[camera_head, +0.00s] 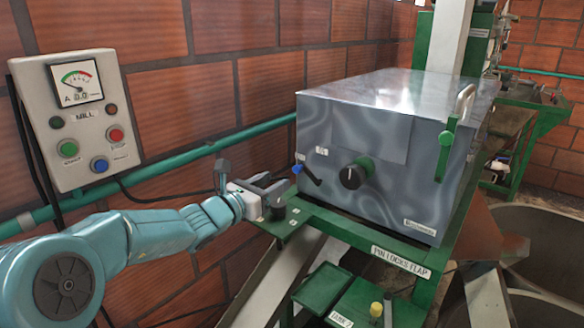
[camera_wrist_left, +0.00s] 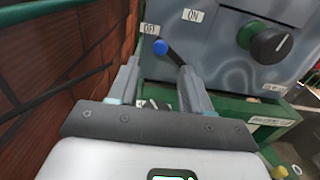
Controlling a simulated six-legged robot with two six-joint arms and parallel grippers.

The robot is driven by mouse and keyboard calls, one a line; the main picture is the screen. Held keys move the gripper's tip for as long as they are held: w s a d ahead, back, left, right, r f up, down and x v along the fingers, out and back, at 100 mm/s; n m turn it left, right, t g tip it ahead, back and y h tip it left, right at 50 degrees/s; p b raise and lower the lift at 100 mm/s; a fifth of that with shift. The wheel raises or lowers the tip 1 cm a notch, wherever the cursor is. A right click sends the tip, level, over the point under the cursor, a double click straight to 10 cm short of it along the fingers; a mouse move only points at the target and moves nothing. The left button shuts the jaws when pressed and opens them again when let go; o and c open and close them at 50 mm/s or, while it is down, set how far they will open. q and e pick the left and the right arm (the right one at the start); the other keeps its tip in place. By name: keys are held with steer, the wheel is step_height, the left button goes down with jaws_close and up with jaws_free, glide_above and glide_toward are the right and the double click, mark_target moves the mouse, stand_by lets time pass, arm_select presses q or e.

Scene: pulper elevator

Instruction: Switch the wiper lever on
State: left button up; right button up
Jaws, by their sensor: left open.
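The wiper lever (camera_head: 310,178) is a thin black arm with a blue knob, low on the left of the grey metal housing's front. Its knob points up and left, towards the left one of two small white labels. In the wrist view the lever (camera_wrist_left: 172,54) slants the same way, its knob near the left label and away from the "ON" label (camera_wrist_left: 192,15). My left gripper (camera_head: 281,186) is open and empty, just left of the lever. In the wrist view the knob shows beyond and between the fingertips (camera_wrist_left: 160,68); contact is not visible. My right gripper is not in view.
A black round knob with a green bracket (camera_head: 356,173) sits right of the lever. The housing (camera_head: 400,130) stands on a green frame (camera_head: 345,232). A control box (camera_head: 82,125) hangs on the brick wall at left, above a green pipe (camera_head: 165,165).

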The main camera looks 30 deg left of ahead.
mark_target(295, 170)
arm_select(q)
steer(key=w, duration=0.2)
steer(key=w+p, duration=0.1)
steer(key=w, duration=0.1)
steer(key=w+p, duration=0.1)
steer(key=w, duration=0.2)
steer(key=shift+w+d, duration=0.1)
steer(key=shift+d, duration=0.2)
steer(key=shift+c, duration=0.3)
jaws_close()
